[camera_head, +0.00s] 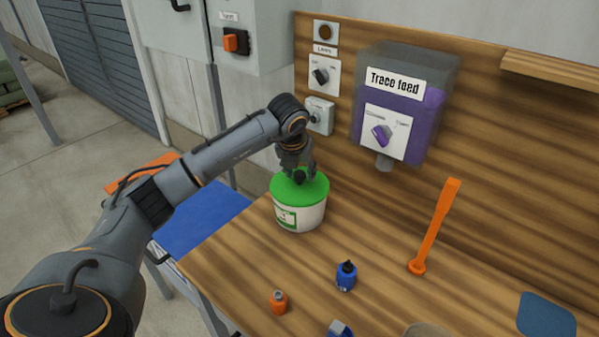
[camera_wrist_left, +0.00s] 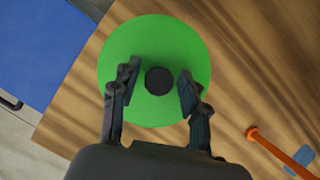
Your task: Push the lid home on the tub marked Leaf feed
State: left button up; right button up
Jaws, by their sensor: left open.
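A white tub (camera_head: 300,217) with a green lid (camera_head: 313,190) stands upright on the wooden bench near its left corner. A green-edged label is on the tub's front, too small to read. My left gripper (camera_head: 300,176) is over the lid, pointing down. In the left wrist view the open fingers (camera_wrist_left: 158,88) stand on either side of a dark round knob (camera_wrist_left: 158,81) at the centre of the lid (camera_wrist_left: 150,45). I cannot tell whether the fingers touch the lid, or whether the lid is fully seated. My right gripper does not show.
A dispenser marked Trace feed (camera_head: 406,105) hangs on the wooden backboard, beside switches (camera_head: 320,76). An orange tool (camera_head: 434,230), a blue bottle (camera_head: 346,276) and a small orange bottle (camera_head: 279,301) stand on the bench (camera_head: 240,262). A blue surface (camera_head: 195,222) lies left of it.

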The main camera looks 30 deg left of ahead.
pick_arm(q)
jog(key=shift+r+p, duration=1)
jog(key=shift+r, duration=0.85)
jog(key=o, duration=0.5)
jog(key=shift+o, duration=0.2)
notch_tip(320, 180, up, 9)
jog(key=p, duration=0.5)
